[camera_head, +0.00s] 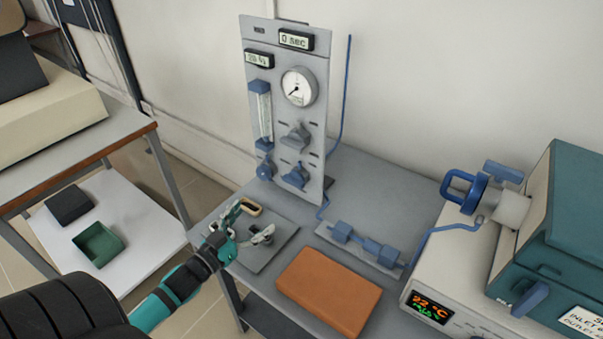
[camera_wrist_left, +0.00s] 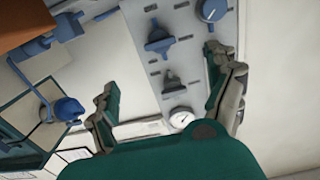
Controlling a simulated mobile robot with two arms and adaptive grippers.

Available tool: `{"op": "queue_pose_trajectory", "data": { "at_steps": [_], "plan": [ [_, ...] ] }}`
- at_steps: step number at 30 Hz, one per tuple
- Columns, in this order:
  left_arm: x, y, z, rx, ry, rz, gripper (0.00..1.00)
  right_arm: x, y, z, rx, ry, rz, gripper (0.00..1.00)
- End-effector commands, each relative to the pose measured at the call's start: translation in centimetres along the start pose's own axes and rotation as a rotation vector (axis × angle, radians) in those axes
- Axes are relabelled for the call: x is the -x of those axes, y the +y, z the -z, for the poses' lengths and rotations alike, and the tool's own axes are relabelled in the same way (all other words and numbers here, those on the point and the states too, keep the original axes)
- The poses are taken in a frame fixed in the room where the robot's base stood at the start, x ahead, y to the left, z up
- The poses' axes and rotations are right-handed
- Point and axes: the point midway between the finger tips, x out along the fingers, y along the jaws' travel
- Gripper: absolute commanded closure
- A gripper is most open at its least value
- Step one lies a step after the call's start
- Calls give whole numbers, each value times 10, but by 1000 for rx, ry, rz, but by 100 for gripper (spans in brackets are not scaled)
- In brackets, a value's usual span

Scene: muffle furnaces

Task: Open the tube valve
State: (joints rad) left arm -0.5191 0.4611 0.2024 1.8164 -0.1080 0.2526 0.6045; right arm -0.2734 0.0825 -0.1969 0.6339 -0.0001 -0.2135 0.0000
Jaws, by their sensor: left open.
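The upright grey panel (camera_head: 285,120) carries a grey knob valve (camera_head: 295,136) above a blue-grey knob valve (camera_head: 295,175), with a round blue knob (camera_head: 265,170) at lower left. A blue-handled fitting (camera_head: 470,190) sits on the furnace's tube end; which part is the tube valve is not labelled. My left gripper (camera_head: 257,222) is open and empty, in front of and below the panel, apart from the knobs. In the left wrist view, the panel appears upside down beyond the open fingers (camera_wrist_left: 163,72), with the grey knob (camera_wrist_left: 170,80) and blue-grey knob (camera_wrist_left: 158,40) between them.
An orange-brown block (camera_head: 329,292) lies on the grey table (camera_head: 385,200). Blue tube fittings (camera_head: 362,245) lie behind it. The teal furnace (camera_head: 560,230) stands right, above a 22 °C display (camera_head: 430,307). A blue hose (camera_head: 347,90) rises beside the panel. A green tray (camera_head: 98,245) sits at left.

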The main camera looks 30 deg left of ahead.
Motion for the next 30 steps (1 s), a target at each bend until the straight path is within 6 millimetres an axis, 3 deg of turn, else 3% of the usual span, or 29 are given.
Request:
{"op": "queue_pose_trajectory", "data": {
  "at_steps": [4, 9, 13, 17, 21, 25, 30],
  "plan": [
    [-15, 0, 2, -1, 5, -1, 12, 2, -1, -4, 0, -7, 1, 100],
    [-49, 0, 4, -2, 6, -1, 12, 8, -6, -37, 1, -60, 8, 100],
    [-78, 0, 4, -1, 6, -1, 12, 12, -9, -51, 3, -82, 12, 100],
    [-107, 0, 3, -2, 5, 0, 12, 14, -9, -47, 4, -74, 12, 100],
    [-135, 0, 3, 0, 4, 0, 12, 13, -7, -27, 3, -45, 9, 100],
    [-155, 0, 2, -1, 2, 0, 12, 14, -7, -15, 2, -24, 9, 100],
    [-170, 1, 1, 0, 2, -1, 12, 14, -9, -17, 1, -29, 11, 100]
  ]
}}
